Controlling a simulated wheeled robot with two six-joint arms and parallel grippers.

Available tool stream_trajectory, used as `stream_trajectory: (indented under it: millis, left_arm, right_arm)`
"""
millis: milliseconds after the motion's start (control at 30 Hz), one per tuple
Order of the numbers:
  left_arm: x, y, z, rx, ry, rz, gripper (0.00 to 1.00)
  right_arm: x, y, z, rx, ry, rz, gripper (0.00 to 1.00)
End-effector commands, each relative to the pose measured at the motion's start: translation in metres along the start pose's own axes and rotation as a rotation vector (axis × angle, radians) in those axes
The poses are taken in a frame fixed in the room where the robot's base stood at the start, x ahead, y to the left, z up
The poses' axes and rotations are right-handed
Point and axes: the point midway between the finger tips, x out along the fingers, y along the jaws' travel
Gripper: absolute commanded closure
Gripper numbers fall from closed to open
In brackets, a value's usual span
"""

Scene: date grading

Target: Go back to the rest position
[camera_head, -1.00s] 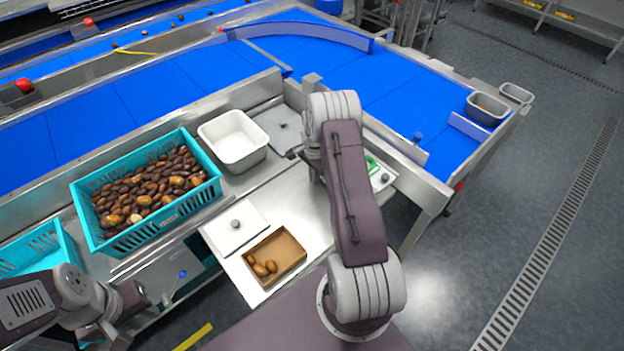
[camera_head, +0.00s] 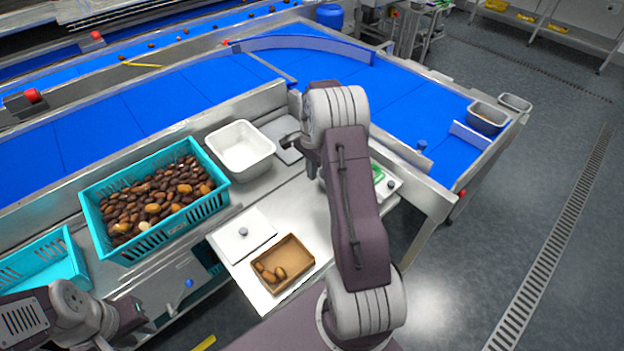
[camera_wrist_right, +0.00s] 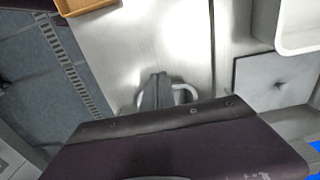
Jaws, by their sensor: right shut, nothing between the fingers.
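My left gripper (camera_head: 112,338) is low at the left edge of the head view, in front of the bench. Its fingers are partly hidden, and their opening does not show clearly. A brown tray (camera_head: 295,256) with a few dates (camera_head: 270,274) sits on the bench, left of my right arm.
A teal crate of dates (camera_head: 110,246) and a white tub (camera_head: 262,160) stand along the blue conveyor (camera_head: 120,120). Another teal crate (camera_head: 50,262) is at left. A white square plate (camera_head: 228,240) lies beside the brown tray. A scale with green on it (camera_head: 391,186) is partly behind my right arm.

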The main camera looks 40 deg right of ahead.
Motion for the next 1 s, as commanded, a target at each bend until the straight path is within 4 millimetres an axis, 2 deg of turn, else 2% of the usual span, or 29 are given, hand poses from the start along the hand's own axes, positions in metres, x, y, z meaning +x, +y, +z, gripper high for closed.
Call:
stream_trajectory:
  millis: [367,467,500,567,667,700,767,800,900,1000]
  left_arm:
    - [0.0,0.0,0.0,0.0,0.0,0.0,0.71]
    - [0.0,0.0,0.0,0.0,0.0,0.0,0.71]
    - [0.0,0.0,0.0,0.0,0.0,0.0,0.71]
    - [0.0,0.0,0.0,0.0,0.0,0.0,0.71]
    - [0.0,0.0,0.0,0.0,0.0,0.0,0.71]
    - [0.0,0.0,0.0,0.0,0.0,0.0,0.71]
    - [0.0,0.0,0.0,0.0,0.0,0.0,0.71]
    - [0.0,0.0,0.0,0.0,0.0,0.0,0.71]
    - [0.0,0.0,0.0,0.0,0.0,0.0,0.71]
    - [0.0,0.0,0.0,0.0,0.0,0.0,0.71]
  right_arm:
    - [-0.001,-0.003,0.005,-0.013,0.001,-0.002,1.0]
    - [-0.024,-0.022,0.02,-0.061,0.025,-0.045,1.0]
    - [-0.038,-0.029,0.031,-0.092,0.036,-0.068,1.0]
    - [-0.059,-0.03,0.06,-0.15,0.041,-0.084,1.0]
    - [-0.084,-0.011,0.115,-0.282,0.041,-0.1,1.0]
    - [-0.089,0.002,0.136,-0.361,0.041,-0.105,1.0]
    - [-0.093,0.024,0.163,-0.496,0.042,-0.112,1.0]
    - [-0.093,0.042,0.179,-0.597,0.043,-0.114,1.0]
    - [-0.082,0.094,0.209,-0.872,0.046,-0.111,1.0]
    - [-0.061,0.143,0.219,-1.128,0.042,-0.089,1.0]
